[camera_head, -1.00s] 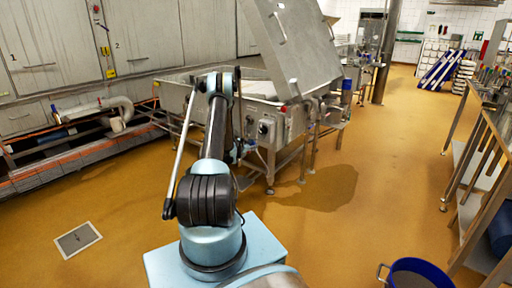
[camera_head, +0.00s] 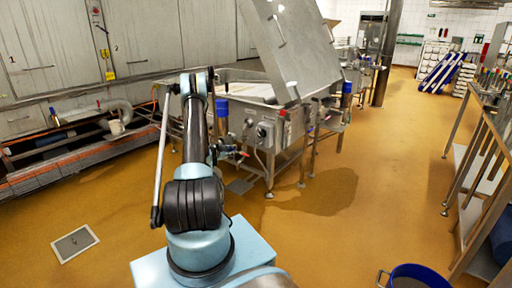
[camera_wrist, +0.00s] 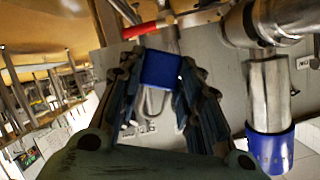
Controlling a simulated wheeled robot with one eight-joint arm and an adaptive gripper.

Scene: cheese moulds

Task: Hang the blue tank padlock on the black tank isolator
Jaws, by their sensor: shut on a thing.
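The blue padlock (camera_wrist: 161,70) is between the two dark ribbed fingers of my gripper (camera_wrist: 160,63) in the wrist view. My gripper is shut on its body, and its metal shackle (camera_wrist: 150,106) shows below the body, toward the palm. In the head view my arm mostly hides the gripper, and I cannot make out the padlock there. The black isolator (camera_head: 263,131) appears as a small dark knob on the grey box at the tank's near corner, right of my arm. I cannot identify the isolator in the wrist view.
The steel tank (camera_head: 290,160) stands ahead with its lid raised. A red handle (camera_wrist: 140,30) and a steel pipe with a blue end (camera_wrist: 271,148) are close to the gripper. A blue bucket (camera_head: 418,272) and a steel rack (camera_head: 470,165) are at right. The middle floor is clear.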

